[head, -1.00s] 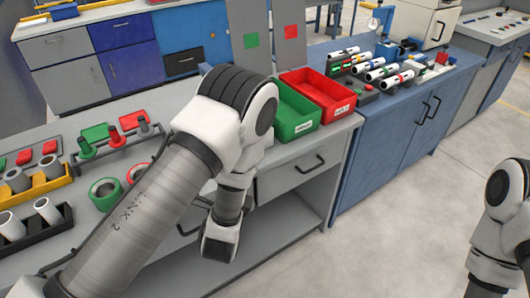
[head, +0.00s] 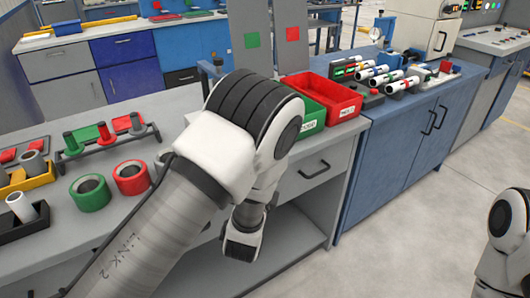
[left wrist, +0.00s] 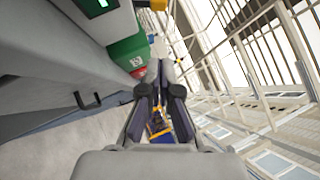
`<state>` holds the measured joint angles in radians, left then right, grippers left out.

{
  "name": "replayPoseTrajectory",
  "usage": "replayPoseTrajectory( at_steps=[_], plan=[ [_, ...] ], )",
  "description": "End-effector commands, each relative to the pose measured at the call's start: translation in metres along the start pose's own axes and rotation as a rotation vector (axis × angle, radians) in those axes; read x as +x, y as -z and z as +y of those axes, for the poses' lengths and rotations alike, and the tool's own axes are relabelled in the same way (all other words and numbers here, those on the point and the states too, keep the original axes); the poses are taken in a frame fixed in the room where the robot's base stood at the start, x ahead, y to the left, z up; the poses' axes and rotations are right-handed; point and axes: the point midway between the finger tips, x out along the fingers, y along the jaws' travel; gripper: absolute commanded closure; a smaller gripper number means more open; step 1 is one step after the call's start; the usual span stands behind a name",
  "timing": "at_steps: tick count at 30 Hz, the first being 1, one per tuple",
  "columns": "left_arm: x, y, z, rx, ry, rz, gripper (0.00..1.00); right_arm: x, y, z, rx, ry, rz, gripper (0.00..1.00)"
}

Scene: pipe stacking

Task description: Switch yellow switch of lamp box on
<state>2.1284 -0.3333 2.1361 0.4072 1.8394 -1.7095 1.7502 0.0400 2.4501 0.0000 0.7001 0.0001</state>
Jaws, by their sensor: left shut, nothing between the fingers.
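I cannot make out a lamp box or a yellow switch with certainty. Small black units with green and red marks (head: 345,74) sit on the blue cabinet in the head view, too small to read. My left arm crosses the middle of the head view and its fingers are hidden there. In the left wrist view my left gripper (left wrist: 159,78) is shut and empty. A small yellow piece (left wrist: 158,5) shows at the top edge. My right gripper is out of frame.
A green bin (head: 313,117) and a red bin (head: 336,108) stand at the grey bench's right end, partly behind my left arm. Green and red rings (head: 131,177) lie on the bench. White pipes (head: 388,77) lie on the blue cabinet (head: 395,150).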

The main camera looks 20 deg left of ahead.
Motion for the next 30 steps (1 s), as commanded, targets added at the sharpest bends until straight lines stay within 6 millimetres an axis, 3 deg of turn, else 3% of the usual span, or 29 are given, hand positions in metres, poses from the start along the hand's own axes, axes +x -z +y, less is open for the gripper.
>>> replayPoseTrajectory(
  at_steps=[10,12,18,30],
  plan=[
    [0.077,-0.002,-0.001,-0.003,0.004,-0.004,1.0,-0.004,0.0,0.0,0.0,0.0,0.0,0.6],
    [0.086,-0.013,-0.001,-0.003,0.0,-0.006,1.0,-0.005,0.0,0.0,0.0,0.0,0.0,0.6],
    [0.101,-0.027,0.0,-0.001,0.0,-0.002,1.0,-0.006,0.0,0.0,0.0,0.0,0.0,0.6],
    [0.103,-0.029,-0.001,-0.002,-0.001,0.0,1.0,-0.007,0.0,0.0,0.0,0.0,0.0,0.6]
  ],
)
